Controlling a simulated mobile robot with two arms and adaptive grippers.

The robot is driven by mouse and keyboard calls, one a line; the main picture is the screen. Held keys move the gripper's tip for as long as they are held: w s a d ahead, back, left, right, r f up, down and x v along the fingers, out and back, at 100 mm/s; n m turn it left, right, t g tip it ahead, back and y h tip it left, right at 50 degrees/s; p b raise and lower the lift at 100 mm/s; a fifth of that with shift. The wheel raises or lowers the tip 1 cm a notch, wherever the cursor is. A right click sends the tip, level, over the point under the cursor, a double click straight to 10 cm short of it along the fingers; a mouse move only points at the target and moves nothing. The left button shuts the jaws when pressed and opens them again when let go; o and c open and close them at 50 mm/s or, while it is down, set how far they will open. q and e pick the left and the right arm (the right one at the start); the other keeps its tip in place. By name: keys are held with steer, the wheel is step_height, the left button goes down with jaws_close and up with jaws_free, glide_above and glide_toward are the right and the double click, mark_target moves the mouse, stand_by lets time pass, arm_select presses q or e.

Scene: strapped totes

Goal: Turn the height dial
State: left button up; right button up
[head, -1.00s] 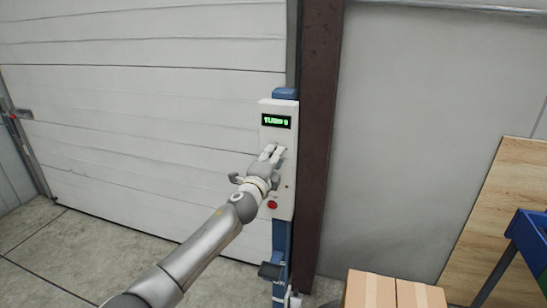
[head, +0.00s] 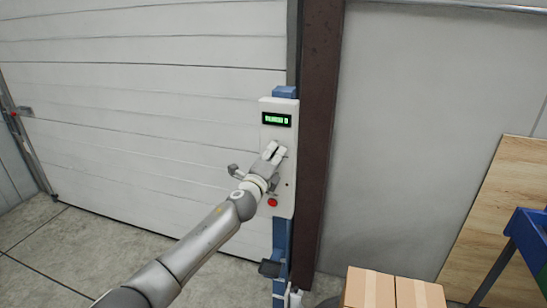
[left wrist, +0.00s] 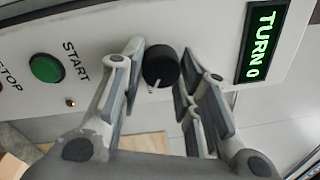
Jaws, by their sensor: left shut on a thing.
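The height dial (left wrist: 160,65) is a black round knob with a pale pointer mark, on a white control panel (head: 267,104). In the left wrist view it sits between the two fingers of my left gripper (left wrist: 160,75), which is shut on it. In the head view the left gripper (head: 275,151) covers the dial. A green-lit display (left wrist: 263,43) reads "TURN 0" in the left wrist view. My right gripper is not in view.
A green START button (left wrist: 46,68) and part of a STOP label are beside the dial. A red button (head: 272,202) is low on the panel. Cardboard boxes (head: 371,290) and a blue bin (head: 530,240) stand at the lower right.

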arm_select(q)
steer(key=o, duration=0.9)
steer(key=shift+f, duration=0.15)
steer(key=shift+o, duration=0.5)
steer(key=shift+s, duration=0.1)
steer(key=v, duration=1.1)
steer(key=shift+s, duration=0.4)
steer(key=shift+a, duration=0.1)
